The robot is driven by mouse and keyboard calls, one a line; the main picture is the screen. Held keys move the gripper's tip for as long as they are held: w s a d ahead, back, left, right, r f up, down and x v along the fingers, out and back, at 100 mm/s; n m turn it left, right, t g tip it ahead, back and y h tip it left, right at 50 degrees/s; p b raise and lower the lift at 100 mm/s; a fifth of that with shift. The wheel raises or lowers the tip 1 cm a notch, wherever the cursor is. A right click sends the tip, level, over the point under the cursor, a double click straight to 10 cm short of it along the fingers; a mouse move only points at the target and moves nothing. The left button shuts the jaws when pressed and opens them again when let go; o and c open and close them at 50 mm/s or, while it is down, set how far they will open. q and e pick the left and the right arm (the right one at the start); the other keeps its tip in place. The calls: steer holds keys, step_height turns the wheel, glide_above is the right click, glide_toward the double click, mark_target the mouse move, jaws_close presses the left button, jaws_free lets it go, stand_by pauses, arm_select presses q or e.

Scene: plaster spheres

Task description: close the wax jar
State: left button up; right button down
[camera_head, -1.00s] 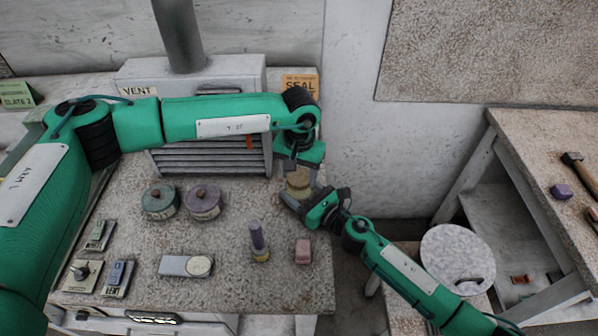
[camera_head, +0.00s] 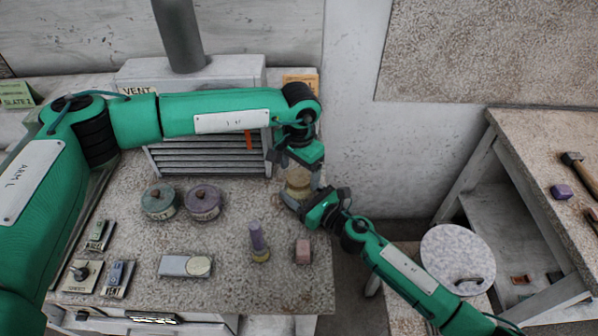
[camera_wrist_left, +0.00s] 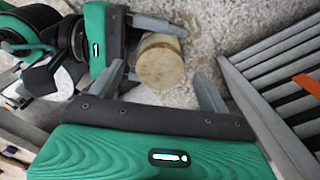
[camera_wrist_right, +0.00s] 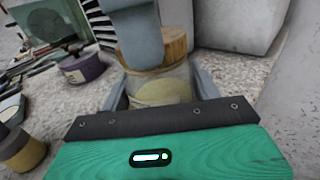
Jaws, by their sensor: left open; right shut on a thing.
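The wax jar (camera_head: 298,191) stands near the right edge of the worktop, a clear body with pale wax inside; it also shows in the right wrist view (camera_wrist_right: 160,91). A round wooden lid (camera_wrist_right: 176,46) sits on its mouth; its pale top shows in the left wrist view (camera_wrist_left: 160,62). I cannot tell how tightly it sits. My right gripper (camera_head: 298,203) is shut around the jar body from the front right. My left gripper (camera_head: 297,168) is open above, its fingers on either side of the lid; one finger hides part of the lid in the right wrist view.
Green (camera_head: 158,203) and purple (camera_head: 203,204) lidded pots stand to the left. The slatted vent box (camera_head: 205,158) stands behind. The worktop's right edge is close.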

arm_select(q)
step_height(320, 180, up, 11)
stand_by(0.3)
arm_select(e)
steer(key=shift+c, duration=1.3)
jaws_free()
arm_select(q)
steer(key=shift+f, duration=0.1)
arm_select(e)
steer(key=shift+s+d, duration=0.1)
arm_select(q)
steer(key=shift+f+b, duration=1.75)
steer(key=shift+b, duration=0.05)
arm_select(e)
steer(key=v, duration=1.3)
steer(key=shift+s+d, duration=0.2)
steer(key=shift+r, duration=0.1)
